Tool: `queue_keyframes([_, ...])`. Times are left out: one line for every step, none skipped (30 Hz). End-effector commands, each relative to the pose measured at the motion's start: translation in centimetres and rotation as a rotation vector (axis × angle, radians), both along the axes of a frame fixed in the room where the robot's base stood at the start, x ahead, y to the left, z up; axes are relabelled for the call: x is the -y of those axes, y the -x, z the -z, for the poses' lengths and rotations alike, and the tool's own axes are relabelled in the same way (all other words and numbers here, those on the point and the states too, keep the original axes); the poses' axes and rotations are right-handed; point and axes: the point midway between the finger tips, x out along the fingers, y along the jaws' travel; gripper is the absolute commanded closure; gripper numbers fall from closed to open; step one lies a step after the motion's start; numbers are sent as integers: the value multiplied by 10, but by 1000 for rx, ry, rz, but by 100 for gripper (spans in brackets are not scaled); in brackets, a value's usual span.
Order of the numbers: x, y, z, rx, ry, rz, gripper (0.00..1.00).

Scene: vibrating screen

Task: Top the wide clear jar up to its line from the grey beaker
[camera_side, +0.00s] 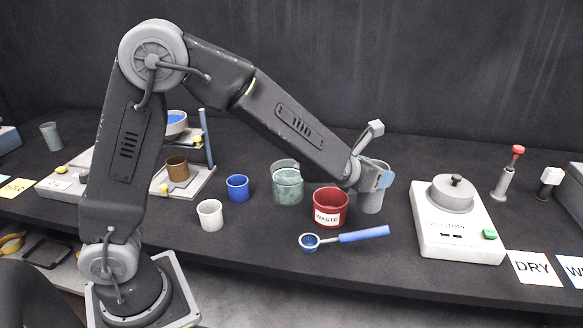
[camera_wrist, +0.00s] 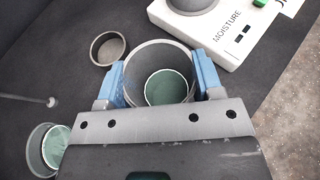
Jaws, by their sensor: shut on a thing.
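The wide clear jar (camera_side: 287,171) stands upright on the dark bench, left of the red waste cup in the side view. It holds pale green grains below its rim; I cannot make out its line. A clear-walled vessel with green contents at the lower left of the wrist view looks like this jar (camera_wrist: 38,158). My gripper (camera_side: 374,178) is shut on the grey beaker (camera_side: 371,201), which is upright at or just above the bench. In the wrist view the blue fingers (camera_wrist: 160,84) grip both sides of the beaker (camera_wrist: 137,62), with green contents inside.
The red waste cup (camera_side: 330,204) stands between jar and beaker. A blue-handled scoop (camera_side: 363,235) lies in front. A blue cup (camera_side: 237,187) and white cup (camera_side: 210,214) stand left. The moisture device (camera_side: 458,243) is at right.

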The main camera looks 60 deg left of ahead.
Motion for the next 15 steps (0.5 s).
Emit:
queue_keyframes([0,0,-1,2,0,0,70])
queue_keyframes([0,0,-1,2,0,-1,70])
queue_keyframes([0,0,-1,2,0,-1,70])
queue_keyframes([0,0,-1,2,0,-1,70])
queue_keyframes([-1,0,-1,2,0,-2,70])
queue_keyframes([-1,-1,-1,2,0,-5,70])
queue_keyframes([-2,-1,-2,3,1,-11,70])
queue_keyframes([-4,-2,-2,3,2,-18,70])
queue_keyframes([-7,-3,-3,3,1,-32,70])
queue_keyframes([-10,-5,-5,4,2,-45,70])
queue_keyframes([-14,-6,-6,5,3,-61,70])
queue_keyframes([-19,-8,-8,5,3,-88,70])
queue_keyframes([-24,-10,-10,5,2,-111,70])
queue_keyframes([-30,-12,-12,5,3,-135,70])
queue_keyframes([-38,-14,-15,5,3,-174,70])
